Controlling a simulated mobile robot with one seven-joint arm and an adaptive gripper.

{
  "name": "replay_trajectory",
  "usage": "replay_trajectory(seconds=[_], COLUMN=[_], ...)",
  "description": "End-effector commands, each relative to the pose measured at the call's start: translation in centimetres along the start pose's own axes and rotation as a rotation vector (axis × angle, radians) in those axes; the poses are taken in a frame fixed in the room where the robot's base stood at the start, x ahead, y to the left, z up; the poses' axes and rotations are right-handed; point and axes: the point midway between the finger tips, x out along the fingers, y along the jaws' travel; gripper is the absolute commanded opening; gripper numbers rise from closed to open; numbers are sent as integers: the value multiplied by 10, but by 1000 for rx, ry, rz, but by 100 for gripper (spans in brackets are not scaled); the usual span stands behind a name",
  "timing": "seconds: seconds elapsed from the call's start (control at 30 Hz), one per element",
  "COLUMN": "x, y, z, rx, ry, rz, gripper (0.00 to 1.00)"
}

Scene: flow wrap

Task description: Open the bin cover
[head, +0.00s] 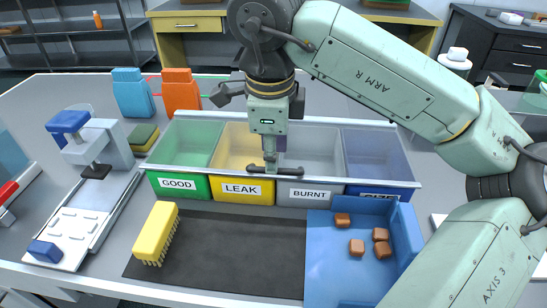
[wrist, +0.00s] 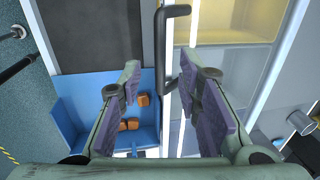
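The bin cover (head: 189,144) is a clear panel in a pale frame, lying flat over the row of bins. Its dark bar handle (head: 287,170) is at the front edge, above the LEAK and BURNT labels. The handle also shows in the wrist view (wrist: 161,55), running down between the fingers. My gripper (head: 270,160) points down at the handle. In the wrist view my gripper (wrist: 160,95) is open, with a purple-padded finger on each side of the handle and visible gaps. Whether the fingertips reach down to the handle's level is unclear.
A blue tray (head: 325,275) with several brown pieces lies at front right, beside a dark mat (head: 225,255). A yellow brush (head: 156,233) is at front left. Blue and orange bottles (head: 180,92) stand behind the bins; a small blue-white device (head: 85,140) is at left.

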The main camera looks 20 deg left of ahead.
Motion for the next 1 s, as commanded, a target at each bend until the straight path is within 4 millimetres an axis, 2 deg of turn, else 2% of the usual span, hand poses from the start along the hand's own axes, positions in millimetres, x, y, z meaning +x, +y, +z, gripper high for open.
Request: replay_trajectory(seconds=[0.1,0.23,0.6,1.0], x=[18,30,36,35], y=[0,0,0,0], z=[0,0,0,0], rx=[0,0,0,0], ry=[0,-1,-1,0], rz=[2,0,0,-1], gripper=[31,31,31,4])
